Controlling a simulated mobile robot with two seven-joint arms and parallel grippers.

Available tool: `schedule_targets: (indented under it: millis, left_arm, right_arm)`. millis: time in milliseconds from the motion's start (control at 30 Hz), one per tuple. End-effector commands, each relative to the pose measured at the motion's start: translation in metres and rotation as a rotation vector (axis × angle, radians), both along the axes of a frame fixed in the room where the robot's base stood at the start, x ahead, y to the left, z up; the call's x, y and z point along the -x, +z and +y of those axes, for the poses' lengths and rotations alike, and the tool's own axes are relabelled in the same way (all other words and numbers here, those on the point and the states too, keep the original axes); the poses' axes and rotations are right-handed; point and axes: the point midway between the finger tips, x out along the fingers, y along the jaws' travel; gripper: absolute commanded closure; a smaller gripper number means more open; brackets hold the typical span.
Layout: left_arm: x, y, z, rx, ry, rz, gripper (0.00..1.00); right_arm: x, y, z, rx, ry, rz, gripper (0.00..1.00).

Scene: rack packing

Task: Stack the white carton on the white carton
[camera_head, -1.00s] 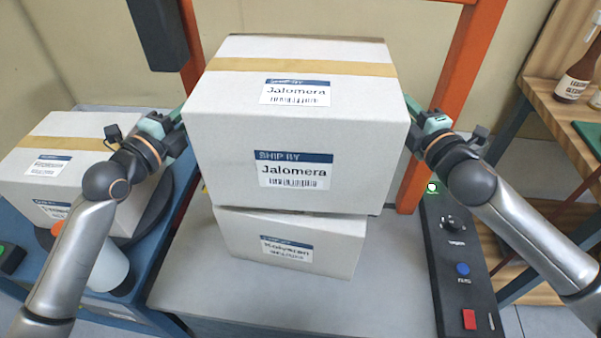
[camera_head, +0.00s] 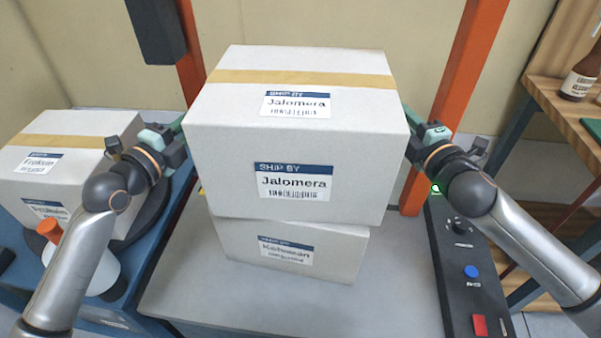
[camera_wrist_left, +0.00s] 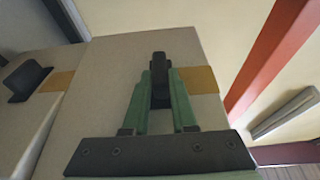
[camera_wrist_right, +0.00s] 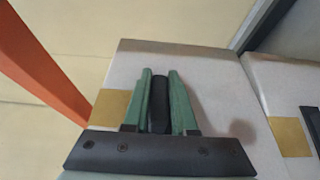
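The upper white carton (camera_head: 225,160), labelled Jalomera with a tan tape strip, is upright over the lower white carton (camera_head: 237,243). The lower carton stands on a grey surface. Its top is hidden under the upper one, and I cannot tell whether the two touch. My left gripper (camera_head: 180,124) is at the upper carton's left side; in the left wrist view its green fingers (camera_wrist_left: 160,76) close on a black side handle. My right gripper (camera_head: 412,120) is at the right side; in the right wrist view its fingers (camera_wrist_right: 160,77) close on the other handle.
A black button panel (camera_head: 462,255) is at right. Orange posts (camera_head: 462,70) stand behind. A wooden shelf holds a brown bottle (camera_head: 578,80).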

Motion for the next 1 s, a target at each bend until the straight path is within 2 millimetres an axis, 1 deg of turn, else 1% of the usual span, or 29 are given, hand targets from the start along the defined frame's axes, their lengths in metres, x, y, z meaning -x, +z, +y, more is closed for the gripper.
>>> schedule_targets:
  millis: [33, 200, 233, 467, 567, 667, 1000]
  left_arm:
    - [0.0, 0.001, 0.001, -0.001, 0.001, 0.0, 0.69]
    - [0.0, 0.001, 0.0, 0.0, 0.0, 0.0, 0.49]
    - [0.0, 0.001, 0.0, 0.0, 0.0, 0.0, 0.48]
    - [0.001, 0.001, 0.0, 0.0, -0.001, 0.0, 0.48]
    - [0.005, 0.001, 0.002, 0.0, -0.001, 0.001, 0.48]
    - [0.014, 0.0, 0.008, -0.004, 0.0, 0.001, 0.48]
    - [0.07, -0.001, 0.039, -0.006, -0.001, 0.003, 0.48]
  right_arm:
    - [0.0, 0.002, -0.001, 0.001, -0.001, -0.001, 0.69]
    - [0.0, 0.002, 0.0, 0.0, 0.0, -0.001, 0.49]
    - [0.0, 0.002, 0.0, 0.0, 0.0, -0.001, 0.48]
    - [0.0, 0.002, 0.0, 0.0, 0.002, -0.001, 0.48]
    - [0.0, 0.002, 0.001, 0.0, 0.002, -0.001, 0.48]
    - [0.0, 0.002, 0.001, 0.0, 0.002, -0.001, 0.48]
    - [0.0, 0.002, 0.001, 0.0, 0.002, -0.001, 0.48]
